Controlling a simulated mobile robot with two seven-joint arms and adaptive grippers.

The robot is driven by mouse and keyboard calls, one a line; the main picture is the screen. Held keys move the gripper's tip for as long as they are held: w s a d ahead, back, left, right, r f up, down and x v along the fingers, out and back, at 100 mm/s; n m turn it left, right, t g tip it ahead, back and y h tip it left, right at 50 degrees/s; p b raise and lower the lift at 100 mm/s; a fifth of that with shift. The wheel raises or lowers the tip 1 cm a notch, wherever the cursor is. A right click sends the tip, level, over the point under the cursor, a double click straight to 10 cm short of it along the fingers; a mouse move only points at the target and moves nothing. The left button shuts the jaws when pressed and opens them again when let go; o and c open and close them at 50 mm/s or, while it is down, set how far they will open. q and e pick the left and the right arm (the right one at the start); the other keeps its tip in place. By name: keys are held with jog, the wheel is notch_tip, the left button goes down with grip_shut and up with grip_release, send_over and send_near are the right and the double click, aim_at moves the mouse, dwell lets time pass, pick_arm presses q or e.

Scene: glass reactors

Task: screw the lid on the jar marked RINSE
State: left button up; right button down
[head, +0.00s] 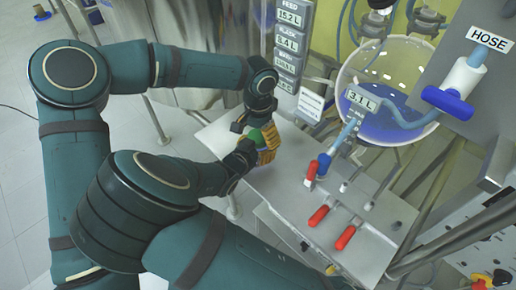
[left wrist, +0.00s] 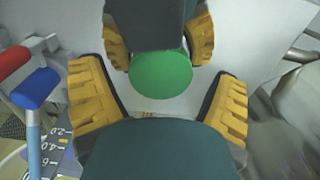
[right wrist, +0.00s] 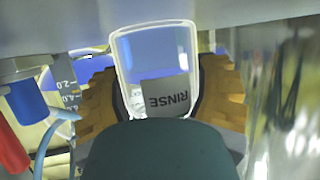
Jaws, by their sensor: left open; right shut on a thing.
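The green lid (left wrist: 160,75) shows in the left wrist view, in front of the yellow fingers of my right gripper. My left gripper (left wrist: 161,88) is open, with one finger on each side of the lid and a gap to each. In the right wrist view my right gripper (right wrist: 154,88) is shut on the clear glass jar (right wrist: 125,50), whose grey RINSE label (right wrist: 167,97) reads upside down. The lid end of the jar is hidden there, so I cannot tell how the lid sits. In the head view both grippers are close together, with some green (head: 255,133) between them.
A grey bench top (head: 285,185) lies under the grippers, with red-handled valves (head: 318,215) to the right. A round glass vessel (head: 385,85) with blue liquid, a 3.1 L display (head: 362,98) and a hose valve (head: 447,103) stand beyond. Display panels (head: 288,45) are behind.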

pick_arm(q)
jog(key=shift+f, duration=0.4)
pick_arm(e)
jog(key=shift+f, duration=0.2)
pick_arm(q)
jog(key=shift+c, duration=0.4)
jog(key=c, duration=1.2)
jog(key=o, duration=1.3)
jog(key=shift+o, duration=0.2)
jog(key=shift+r, duration=0.1)
notch_tip(320, 180, up, 8)
jog(key=shift+f, duration=0.25)
